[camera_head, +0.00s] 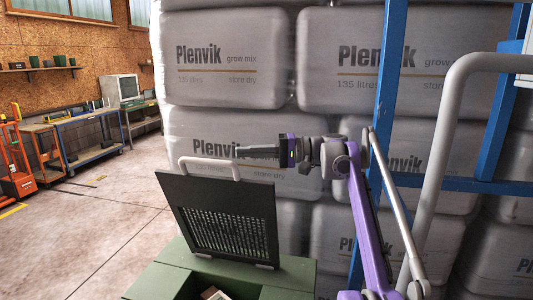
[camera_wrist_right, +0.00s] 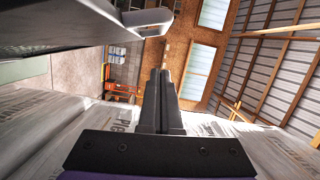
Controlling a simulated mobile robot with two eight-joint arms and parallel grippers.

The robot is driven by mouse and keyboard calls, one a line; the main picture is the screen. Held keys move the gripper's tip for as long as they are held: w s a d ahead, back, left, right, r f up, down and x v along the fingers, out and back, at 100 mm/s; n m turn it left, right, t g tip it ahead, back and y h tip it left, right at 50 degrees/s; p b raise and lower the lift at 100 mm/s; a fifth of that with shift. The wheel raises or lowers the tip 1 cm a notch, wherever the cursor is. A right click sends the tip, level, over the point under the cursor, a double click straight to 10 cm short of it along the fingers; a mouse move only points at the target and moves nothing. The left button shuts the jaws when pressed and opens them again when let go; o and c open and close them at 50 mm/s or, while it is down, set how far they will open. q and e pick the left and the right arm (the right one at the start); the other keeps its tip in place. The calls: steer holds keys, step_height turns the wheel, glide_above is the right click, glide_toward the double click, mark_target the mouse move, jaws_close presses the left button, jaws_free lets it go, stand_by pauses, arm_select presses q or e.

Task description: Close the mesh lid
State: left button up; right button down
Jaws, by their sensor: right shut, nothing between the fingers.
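The mesh lid (camera_head: 225,218) is a dark panel with a slotted grid, standing raised and tilted on the green box (camera_head: 165,281). A pale bar handle (camera_head: 209,162) runs along its top edge. My right gripper (camera_head: 240,151) is shut and empty, pointing left just above the lid's top right part, close to the handle's right end. I cannot tell whether it touches the handle. In the right wrist view, the shut fingers (camera_wrist_right: 160,80) point ahead, with the lid (camera_wrist_right: 70,32) at upper left and the handle (camera_wrist_right: 150,18) apart from the fingertips. My left gripper is out of view.
Wrapped grow mix bags (camera_head: 225,60) are stacked close behind the lid and my right arm. A blue rack post (camera_head: 390,60) and a grey tube rail (camera_head: 445,120) stand at right. Open floor (camera_head: 90,220) lies at left, with workbenches (camera_head: 85,130) beyond.

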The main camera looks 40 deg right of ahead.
steer(key=a, duration=0.1)
steer(key=s+a, duration=0.1)
steer(key=a+b, duration=0.1)
steer(key=shift+s+a+f, duration=0.2)
steer(key=shift+s+a, duration=0.25)
steer(key=shift+s, duration=0.1)
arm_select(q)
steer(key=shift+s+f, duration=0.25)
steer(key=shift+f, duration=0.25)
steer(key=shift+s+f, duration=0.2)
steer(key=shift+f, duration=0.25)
arm_select(e)
steer(key=shift+a, duration=0.1)
steer(key=shift+w, duration=0.15)
